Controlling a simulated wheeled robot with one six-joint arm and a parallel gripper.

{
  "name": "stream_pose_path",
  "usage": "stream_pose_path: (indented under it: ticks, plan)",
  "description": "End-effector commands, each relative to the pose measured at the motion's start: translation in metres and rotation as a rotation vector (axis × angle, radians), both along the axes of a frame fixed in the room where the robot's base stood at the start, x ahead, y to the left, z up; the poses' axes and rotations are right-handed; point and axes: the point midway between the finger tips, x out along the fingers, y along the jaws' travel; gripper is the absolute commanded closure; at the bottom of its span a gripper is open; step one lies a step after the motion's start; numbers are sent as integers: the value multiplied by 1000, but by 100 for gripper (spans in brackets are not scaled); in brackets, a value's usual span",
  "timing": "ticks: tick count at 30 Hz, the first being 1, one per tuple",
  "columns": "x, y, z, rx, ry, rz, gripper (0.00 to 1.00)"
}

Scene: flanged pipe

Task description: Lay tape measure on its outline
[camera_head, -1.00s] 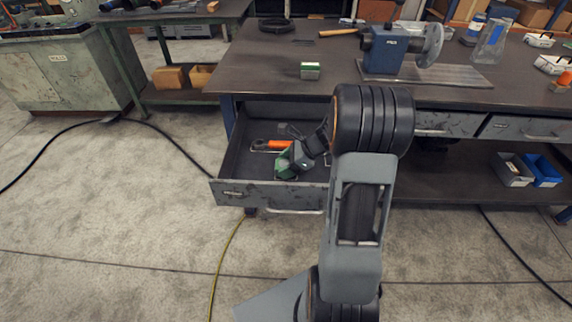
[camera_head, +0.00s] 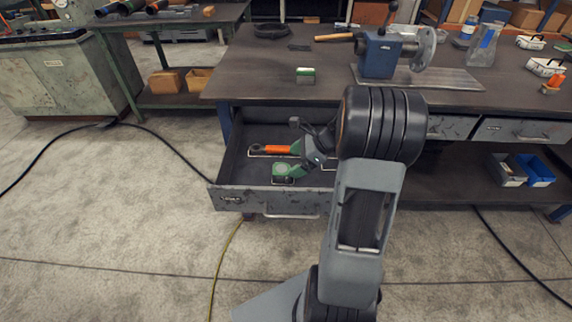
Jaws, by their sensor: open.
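The green tape measure (camera_head: 284,170) with a grey round face lies in the open drawer (camera_head: 233,172), near its front. A pale outline edge shows just below it; I cannot tell how exactly the two line up. My gripper (camera_head: 303,150) is open, low in the drawer, just above and right of the tape measure. My arm hides part of the gripper and the drawer's right side. I cannot tell whether a finger still touches the tape measure.
An orange-handled tool (camera_head: 277,150) lies in the drawer behind the tape measure. On the bench (camera_head: 250,70) stand a green-and-white block (camera_head: 306,75), a hammer (camera_head: 335,37) and a blue vise-like machine (camera_head: 380,55). The drawer's front wall and the bench edge border the gripper.

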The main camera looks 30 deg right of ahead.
Motion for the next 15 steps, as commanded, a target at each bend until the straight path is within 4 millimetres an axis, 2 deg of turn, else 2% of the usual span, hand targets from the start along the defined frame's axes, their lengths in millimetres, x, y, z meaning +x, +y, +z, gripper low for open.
stream_pose_path:
  ticks: [1, 6, 15]
  plan:
    - [-3, -7, 10, -2, -1, -2, 7]
    - [-13, -24, 28, -1, 0, -2, 7]
    - [-21, -37, 43, 0, 1, 2, 7]
